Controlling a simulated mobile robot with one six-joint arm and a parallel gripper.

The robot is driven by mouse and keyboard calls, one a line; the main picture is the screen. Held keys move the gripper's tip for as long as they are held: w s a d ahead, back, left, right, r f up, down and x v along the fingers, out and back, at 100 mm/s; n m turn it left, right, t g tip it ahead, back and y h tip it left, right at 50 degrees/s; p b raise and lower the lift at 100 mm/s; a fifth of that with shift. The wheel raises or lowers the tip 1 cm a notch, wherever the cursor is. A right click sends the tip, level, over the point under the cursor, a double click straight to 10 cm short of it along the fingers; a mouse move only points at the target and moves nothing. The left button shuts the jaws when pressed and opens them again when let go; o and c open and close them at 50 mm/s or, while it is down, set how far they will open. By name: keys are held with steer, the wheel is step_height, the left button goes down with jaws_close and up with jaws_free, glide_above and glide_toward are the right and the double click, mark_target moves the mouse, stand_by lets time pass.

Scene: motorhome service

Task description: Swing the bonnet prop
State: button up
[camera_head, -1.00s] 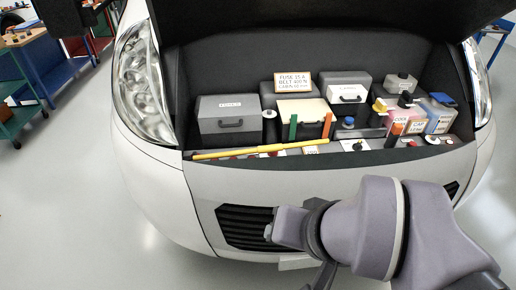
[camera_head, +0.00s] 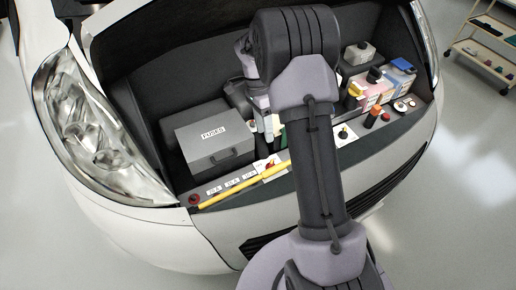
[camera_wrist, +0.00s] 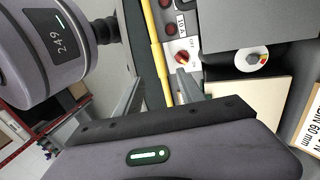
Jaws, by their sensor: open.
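The yellow bonnet prop (camera_head: 240,186) lies low along the front edge of the open bay in the head view. Its right end is hidden behind my arm. In the wrist view the prop (camera_wrist: 154,45) runs down from the top edge, with a thicker yellow sleeve low on it. My gripper (camera_wrist: 158,80) is open. Its two fingers appear on either side of the prop in that view, and I cannot tell whether they touch it. In the head view my arm hides most of the gripper. The bonnet (camera_head: 80,8) is up; only a dark part shows.
A grey FUSES box (camera_head: 212,140) stands beside the prop at the left. Fluid bottles (camera_head: 376,88) and caps stand at the right of the bay. A red knob (camera_wrist: 181,57) sits close beside the prop in the wrist view. A headlight (camera_head: 95,130) flanks the bay.

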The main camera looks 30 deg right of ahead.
mark_target(270, 169)
steer(key=b+x, duration=0.2)
steer(key=x, duration=1.4)
steer(key=shift+s, duration=0.2)
jaws_close()
stand_by(0.4)
